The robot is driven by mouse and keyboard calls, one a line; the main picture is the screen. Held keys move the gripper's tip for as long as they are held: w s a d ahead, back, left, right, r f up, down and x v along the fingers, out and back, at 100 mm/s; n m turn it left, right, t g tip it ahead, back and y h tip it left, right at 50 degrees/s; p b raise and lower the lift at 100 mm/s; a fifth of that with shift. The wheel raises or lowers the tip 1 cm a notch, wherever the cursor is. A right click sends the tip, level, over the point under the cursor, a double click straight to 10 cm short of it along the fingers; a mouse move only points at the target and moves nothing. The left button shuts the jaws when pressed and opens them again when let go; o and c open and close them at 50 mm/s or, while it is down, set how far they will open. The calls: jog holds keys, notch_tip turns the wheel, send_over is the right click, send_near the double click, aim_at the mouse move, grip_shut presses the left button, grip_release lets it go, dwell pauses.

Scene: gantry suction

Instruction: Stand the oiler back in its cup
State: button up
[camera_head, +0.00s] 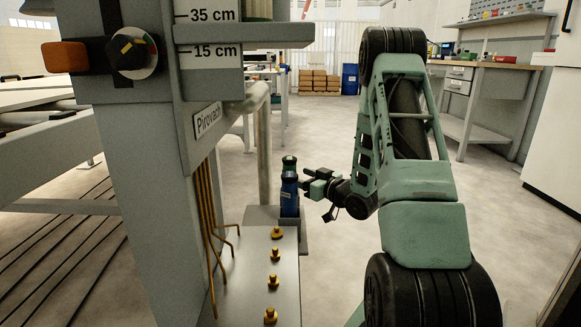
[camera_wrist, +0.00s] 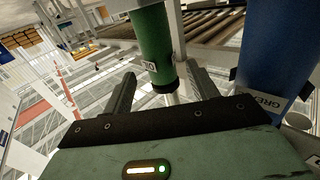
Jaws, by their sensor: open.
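The oiler seems to be the green bottle (camera_wrist: 152,45) with a small label and a dark narrow end in the wrist view. My gripper (camera_head: 305,180) is open at the right side of these two. In the wrist view its fingers (camera_wrist: 160,78) lie either side of the green bottle's dark end, with gaps visible; I see no grip. The blue cylinder, labelled like "GREASE", stands close on the right (camera_wrist: 272,55). I cannot make out the oiler's cup.
A grey ledge (camera_head: 255,285) with several brass fittings (camera_head: 275,254) runs toward the cylinders. A grey machine post (camera_head: 145,190) with bent copper pipes (camera_head: 208,220) stands left. A workbench (camera_head: 490,80) is at the far right. The floor right of the ledge is clear around my arm.

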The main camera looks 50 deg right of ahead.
jog(key=s, duration=0.2)
jog(key=s+p, duration=0.1)
jog(key=s, duration=0.2)
jog(key=shift+a, duration=0.2)
dwell(0.4)
